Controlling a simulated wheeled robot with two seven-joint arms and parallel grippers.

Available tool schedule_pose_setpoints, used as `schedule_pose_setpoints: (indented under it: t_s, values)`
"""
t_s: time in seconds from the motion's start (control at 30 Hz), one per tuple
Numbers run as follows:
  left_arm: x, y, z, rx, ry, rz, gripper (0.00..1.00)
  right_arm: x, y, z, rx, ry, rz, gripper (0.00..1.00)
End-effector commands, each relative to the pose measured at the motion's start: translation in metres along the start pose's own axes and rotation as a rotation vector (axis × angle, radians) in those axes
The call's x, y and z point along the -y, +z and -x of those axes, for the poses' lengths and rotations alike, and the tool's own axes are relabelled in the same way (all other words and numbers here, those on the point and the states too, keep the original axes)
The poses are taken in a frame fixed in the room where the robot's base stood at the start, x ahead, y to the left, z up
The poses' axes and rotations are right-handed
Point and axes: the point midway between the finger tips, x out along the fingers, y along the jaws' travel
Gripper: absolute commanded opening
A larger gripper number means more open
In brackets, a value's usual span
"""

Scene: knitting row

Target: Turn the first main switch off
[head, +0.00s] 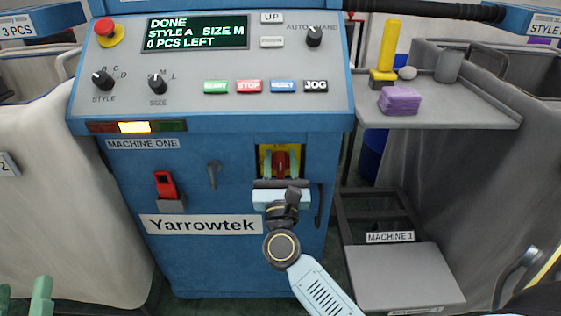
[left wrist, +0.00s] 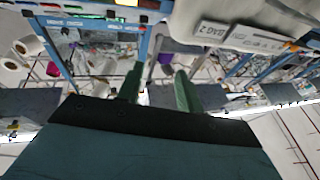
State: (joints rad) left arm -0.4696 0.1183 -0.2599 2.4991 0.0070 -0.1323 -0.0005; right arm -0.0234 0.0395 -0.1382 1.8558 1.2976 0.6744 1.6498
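The first machine's main switch (head: 281,161) is a red handle on a yellow plate, set in a recess on the blue front of Machine One (head: 235,265). The handle appears roughly upright. The gripper body hides the lower part of the switch. My left gripper (head: 22,292) is at the lower left, away from the machine. Its green fingers (left wrist: 158,88) stand apart with nothing between them in the left wrist view.
The panel screen (head: 197,32) reads DONE, 0 PCS LEFT. A red emergency button (head: 105,28) is on top. A red item (head: 165,185) hangs left of the switch. A shelf (head: 440,113) with a purple block (head: 400,100) is at right.

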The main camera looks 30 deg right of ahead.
Motion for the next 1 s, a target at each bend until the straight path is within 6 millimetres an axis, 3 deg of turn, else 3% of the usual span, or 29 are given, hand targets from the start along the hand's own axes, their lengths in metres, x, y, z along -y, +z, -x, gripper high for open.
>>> schedule_pose_setpoints:
  t_s: [0.1,0.4,0.67,1.0]
  values:
    - [0.000,0.000,0.000,-0.001,0.000,0.001,0.36,0.000,0.000,0.000,0.000,0.000,0.001,0.36]
    - [-0.001,0.000,0.000,-0.001,0.001,0.001,0.36,0.000,0.000,0.000,0.000,0.000,0.001,0.00]
    - [-0.001,0.001,-0.001,0.013,0.001,0.001,0.36,0.000,0.000,0.000,0.000,0.006,0.013,0.00]
    - [0.011,0.051,0.011,0.339,-0.026,-0.012,0.36,-0.003,0.001,0.000,-0.001,0.057,0.137,0.00]
